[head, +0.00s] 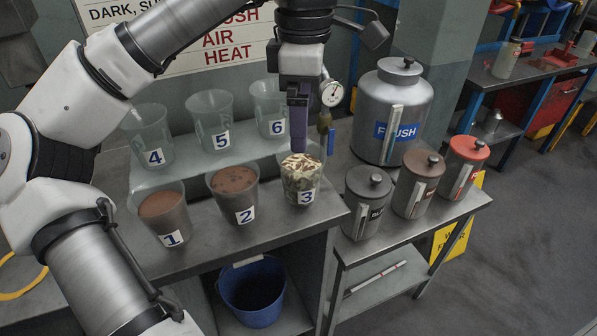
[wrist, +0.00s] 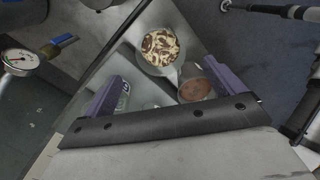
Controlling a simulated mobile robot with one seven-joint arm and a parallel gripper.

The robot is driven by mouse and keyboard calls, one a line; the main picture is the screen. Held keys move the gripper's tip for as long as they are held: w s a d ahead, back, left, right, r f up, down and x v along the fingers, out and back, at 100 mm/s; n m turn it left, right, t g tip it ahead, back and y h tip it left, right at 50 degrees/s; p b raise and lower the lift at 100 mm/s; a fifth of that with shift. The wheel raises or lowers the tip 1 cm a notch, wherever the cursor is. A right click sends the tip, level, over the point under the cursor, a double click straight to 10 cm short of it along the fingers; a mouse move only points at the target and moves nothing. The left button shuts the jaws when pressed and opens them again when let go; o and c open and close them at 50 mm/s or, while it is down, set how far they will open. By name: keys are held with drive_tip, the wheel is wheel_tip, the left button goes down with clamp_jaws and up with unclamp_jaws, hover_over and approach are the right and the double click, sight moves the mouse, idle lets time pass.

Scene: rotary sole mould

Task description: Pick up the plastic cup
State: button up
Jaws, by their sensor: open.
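Several clear plastic cups with number labels stand on the metal bench. Cup 3 (head: 301,182), with cream-and-brown marbled contents, stands at the bench's front right corner; it also shows in the wrist view (wrist: 159,47). Cup 2 (head: 234,192), with brown contents, is to its left, and cup 1 (head: 165,215) is further left. Behind them, cup 4 (head: 147,135), cup 5 (head: 210,115) and cup 6 (head: 268,105) look empty. My gripper (head: 299,147) is open and points down just above cup 3 in the head view. In the wrist view its purple fingers (wrist: 162,85) are apart with no cup held.
Three lidded canisters, black (head: 366,200), brown (head: 417,185) and red (head: 464,166), stand to the right. A large metal FLUSH tank (head: 395,100) is behind them. A blue bucket (head: 252,290) sits below.

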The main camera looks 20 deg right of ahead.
sight(301, 168)
wheel_tip(301, 168, down, 11)
drive_tip(key=shift+a+f+p, duration=0.1)
drive_tip(key=shift+p, duration=0.6)
drive_tip(key=c, duration=0.9)
